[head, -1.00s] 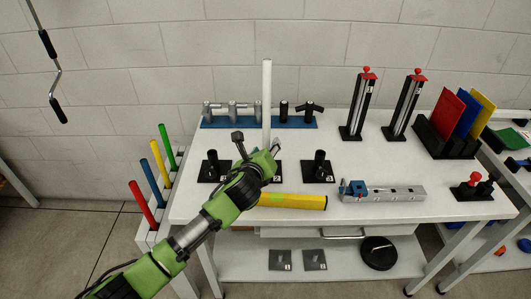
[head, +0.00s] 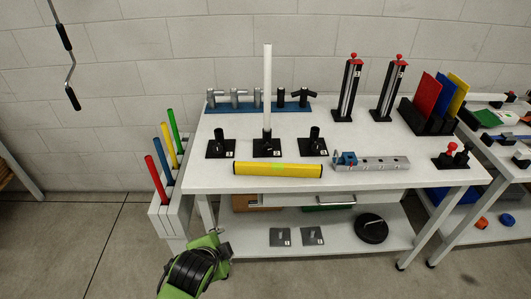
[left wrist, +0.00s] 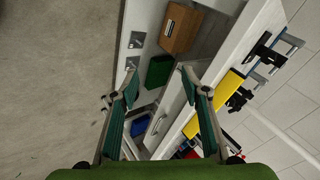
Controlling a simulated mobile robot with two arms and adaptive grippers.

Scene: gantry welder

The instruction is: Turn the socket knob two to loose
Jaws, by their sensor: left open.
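Three black sockets on square black plates stand in a row on the white table. The middle one, socket two (head: 267,148), holds an upright white tube (head: 267,90). Its knob is too small to make out, so I cannot tell its setting. The left socket (head: 220,148) and right socket (head: 315,143) hold no tube. My left gripper (head: 222,240) is low in front of the table's left front corner, apart from the sockets. In the left wrist view it (left wrist: 158,88) is open with nothing between its fingers. My right gripper is not in view.
A yellow tube (head: 278,170) lies along the front edge, before the sockets. A grey rail fixture (head: 372,163) lies to its right. A blue rack (head: 258,106) of fittings stands behind. A bin of coloured rods (head: 172,205) stands left of the table. Floor in front is free.

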